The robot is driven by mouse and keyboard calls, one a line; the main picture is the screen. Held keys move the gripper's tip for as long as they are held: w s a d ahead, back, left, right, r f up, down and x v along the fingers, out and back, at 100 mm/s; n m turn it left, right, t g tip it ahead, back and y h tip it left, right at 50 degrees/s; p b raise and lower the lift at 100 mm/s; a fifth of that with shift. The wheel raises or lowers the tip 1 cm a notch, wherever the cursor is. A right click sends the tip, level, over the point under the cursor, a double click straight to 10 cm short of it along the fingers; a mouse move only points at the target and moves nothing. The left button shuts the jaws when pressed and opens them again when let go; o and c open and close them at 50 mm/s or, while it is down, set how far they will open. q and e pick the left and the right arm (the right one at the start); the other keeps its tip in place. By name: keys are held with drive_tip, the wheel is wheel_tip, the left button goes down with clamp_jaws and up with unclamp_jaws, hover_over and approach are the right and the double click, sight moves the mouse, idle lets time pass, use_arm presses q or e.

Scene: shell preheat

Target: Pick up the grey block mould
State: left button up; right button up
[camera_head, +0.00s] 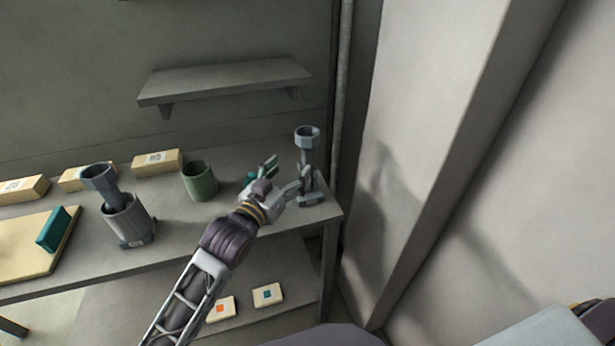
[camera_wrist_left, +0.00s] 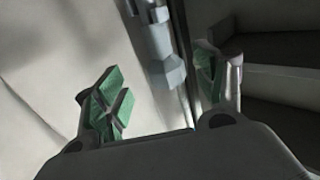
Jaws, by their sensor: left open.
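A tall grey piece with a flared, faceted cup top, a narrow stem and a wider foot (camera_head: 308,153) stands upright at the right end of the workbench; I take it to be the grey block mould, though its shape alone does not settle this. My left gripper (camera_head: 283,177) is open and empty beside it, on its left, with one finger close to its lower stem. In the left wrist view, the grey piece (camera_wrist_left: 165,65) shows between the two green-padded fingers (camera_wrist_left: 160,95), beyond their tips. I cannot tell whether a finger touches it. My right gripper is not in view.
A green cup (camera_head: 199,182) stands left of the gripper. Further left, a grey cylinder (camera_head: 129,222) holds a similar flared piece (camera_head: 101,186). Pale labelled blocks (camera_head: 157,162) line the back. A wall shelf (camera_head: 225,82) hangs above. The bench (camera_head: 270,222) ends just right of the grey piece.

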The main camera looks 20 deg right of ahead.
sight(305, 153)
use_arm(q)
drive_tip(key=x, duration=0.4)
drive_tip(key=shift+w+d, duration=0.45)
drive_tip(key=shift+w, duration=0.05)
drive_tip(key=shift+w+d, duration=0.25)
drive_tip(key=shift+w+d+p, duration=0.25)
drive_tip(key=shift+w+p, duration=0.05)
drive_tip(key=shift+p, duration=0.05)
drive_tip(key=shift+x, duration=1.35)
drive_tip(key=shift+w+d+p, duration=0.3)
drive_tip(key=shift+w+d, duration=0.2)
drive_tip(key=shift+w, duration=0.05)
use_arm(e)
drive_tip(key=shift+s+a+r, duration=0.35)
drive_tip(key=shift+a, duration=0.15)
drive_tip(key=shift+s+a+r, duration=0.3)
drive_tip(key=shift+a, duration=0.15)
